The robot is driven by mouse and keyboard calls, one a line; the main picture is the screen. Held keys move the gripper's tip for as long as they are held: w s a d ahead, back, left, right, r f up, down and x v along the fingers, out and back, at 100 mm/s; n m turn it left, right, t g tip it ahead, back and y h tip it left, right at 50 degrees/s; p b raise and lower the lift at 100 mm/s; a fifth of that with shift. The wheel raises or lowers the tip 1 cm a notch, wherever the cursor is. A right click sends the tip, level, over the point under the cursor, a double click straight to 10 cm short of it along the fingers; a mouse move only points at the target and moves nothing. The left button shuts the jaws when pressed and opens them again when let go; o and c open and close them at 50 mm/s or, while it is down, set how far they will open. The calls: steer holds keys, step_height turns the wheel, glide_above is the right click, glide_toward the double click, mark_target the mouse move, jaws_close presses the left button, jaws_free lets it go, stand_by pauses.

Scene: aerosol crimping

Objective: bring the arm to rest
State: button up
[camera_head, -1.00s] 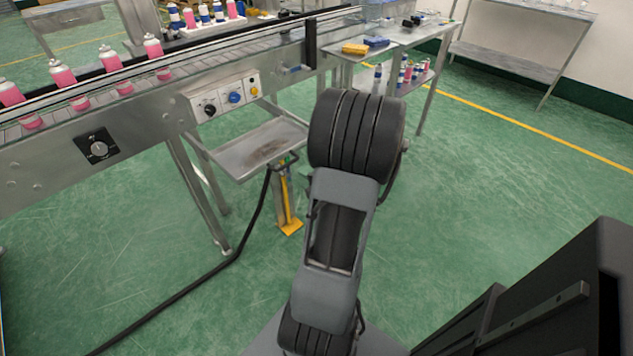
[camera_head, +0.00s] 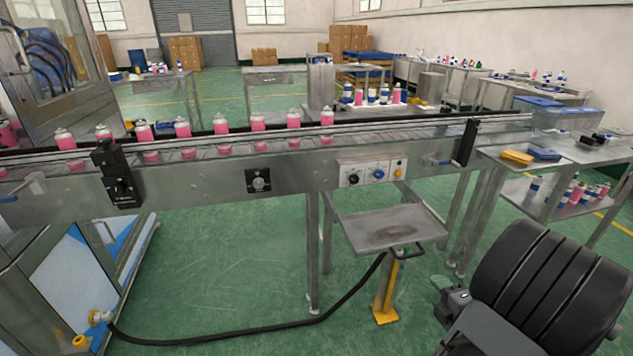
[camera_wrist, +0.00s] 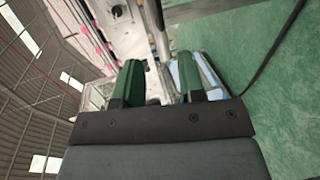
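My arm (camera_head: 550,285) shows in the head view as a thick dark ribbed joint at the lower right, in front of the conveyor and side table. Beyond the fingers the wrist view shows the conveyor side, a row of pink cans and the green floor, all tilted.
A conveyor (camera_head: 215,185) carrying several pink cans crosses the head view. A metal tray (camera_head: 395,229) juts out below its control panel (camera_head: 371,172). A black cable (camera_head: 240,334) lies on the otherwise open green floor.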

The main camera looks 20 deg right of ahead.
steer(key=s+d+f+m+g+h, duration=0.4)
steer(key=s+d+f+m+g, duration=0.3)
steer(key=m, duration=0.4)
steer(key=w+a+r+m+g+y+p, duration=0.1)
steer(key=a+r+p, duration=0.4)
steer(key=a+r, duration=0.5)
steer(key=w+a+r+m+g+y+p, duration=0.2)
steer(key=w+a+r+p, duration=0.3)
steer(key=a+r, duration=0.6)
steer(key=w+a+r+m+g+y+p, duration=0.1)
steer(key=w+a+r+m+y+p, duration=0.1)
steer(key=a+r+p, duration=0.5)
steer(key=w+a+r+y, duration=0.1)
steer(key=a+r, duration=0.2)
steer(key=a, duration=0.4)
steer(key=shift+a+r+g, duration=0.15)
steer(key=shift+r+g, duration=0.15)
steer(key=shift+g, duration=0.1)
